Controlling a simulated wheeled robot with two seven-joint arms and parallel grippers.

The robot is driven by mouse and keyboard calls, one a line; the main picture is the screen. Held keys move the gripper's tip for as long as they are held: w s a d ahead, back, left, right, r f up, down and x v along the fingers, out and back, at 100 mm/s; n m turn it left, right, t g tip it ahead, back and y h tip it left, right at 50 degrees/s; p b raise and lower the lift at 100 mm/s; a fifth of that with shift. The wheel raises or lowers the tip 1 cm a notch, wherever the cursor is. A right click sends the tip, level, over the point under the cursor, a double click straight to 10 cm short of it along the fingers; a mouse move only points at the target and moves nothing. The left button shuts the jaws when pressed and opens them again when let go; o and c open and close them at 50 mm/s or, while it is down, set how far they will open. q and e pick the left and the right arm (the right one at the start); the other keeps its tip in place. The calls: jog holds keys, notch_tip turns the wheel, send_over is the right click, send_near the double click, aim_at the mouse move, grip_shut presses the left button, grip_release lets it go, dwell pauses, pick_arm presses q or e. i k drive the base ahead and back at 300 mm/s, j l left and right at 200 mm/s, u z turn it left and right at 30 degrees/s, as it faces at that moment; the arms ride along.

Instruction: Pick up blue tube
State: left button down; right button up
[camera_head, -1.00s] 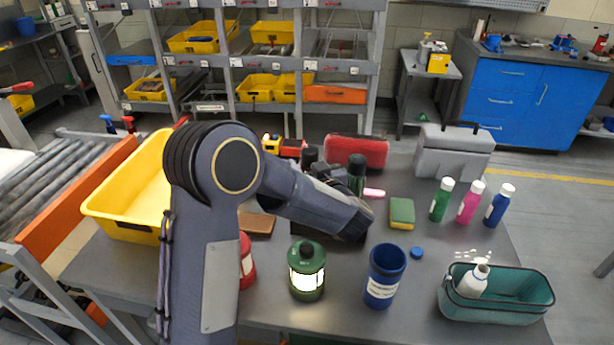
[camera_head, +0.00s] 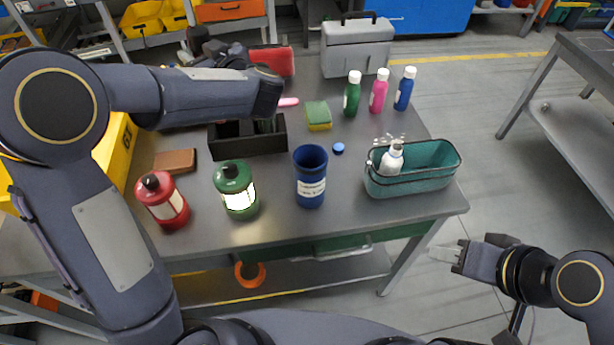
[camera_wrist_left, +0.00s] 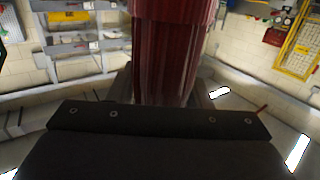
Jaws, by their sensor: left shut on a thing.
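A blue open-topped cylinder (camera_head: 311,178) with a white label stands upright near the table's front edge. A slimmer blue bottle (camera_head: 405,88) with a white cap stands at the back right; I cannot tell which is the tube. My left gripper (camera_head: 215,52) is at the back left, largely hidden behind my forearm. The left wrist view shows it shut on a dark red cylinder (camera_wrist_left: 168,50), whose ends are out of view. My right gripper (camera_head: 446,254) is off the table's front right corner, with nothing visible in it; its finger gap is unclear.
Behind are a black holder (camera_head: 278,142), a sponge (camera_head: 318,116) and a blue cap (camera_head: 338,148). A teal basket (camera_head: 415,183) holds a white bottle. Green and pink bottles stand beside the blue bottle.

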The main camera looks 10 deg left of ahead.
aim_at(310, 161)
jog(key=k, duration=1)
